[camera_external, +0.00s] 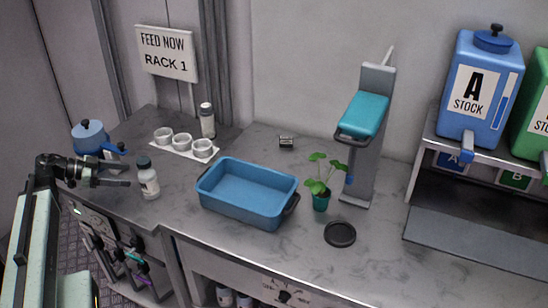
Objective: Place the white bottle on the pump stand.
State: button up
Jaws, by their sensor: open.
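A white bottle (149,182) with a dark cap stands upright near the counter's front edge at the left. My gripper (126,180) is open and empty just left of this bottle, with its black fingers pointing towards it; I cannot tell whether they touch it. A tall grey stand (366,178) with a teal padded part and a lever on top, likely the pump stand, stands at the back right of the middle.
A blue tub (240,208) sits between the bottle and the stand. A potted plant (320,200) and a black disc (340,234) are near the stand's foot. White cups on a tray (180,147) and a blue pot (88,137) stand at left. Blue stock tank (483,95) at right.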

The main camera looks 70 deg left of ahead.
jog(key=p, duration=0.4)
send_near(144, 165)
notch_tip(144, 165, down, 2)
jog(key=w+a, duration=0.2)
jog(key=b+x, duration=0.1)
jog(key=x, duration=0.1)
jog(key=b+x, duration=0.1)
jog(key=x, duration=0.2)
jog(key=b+x, duration=0.2)
jog(key=x, duration=0.1)
jog(key=shift+w+a+f, duration=0.1)
jog(key=shift+a+f, duration=0.1)
jog(key=shift+f, duration=0.15)
jog(key=shift+r, duration=0.1)
grip_shut()
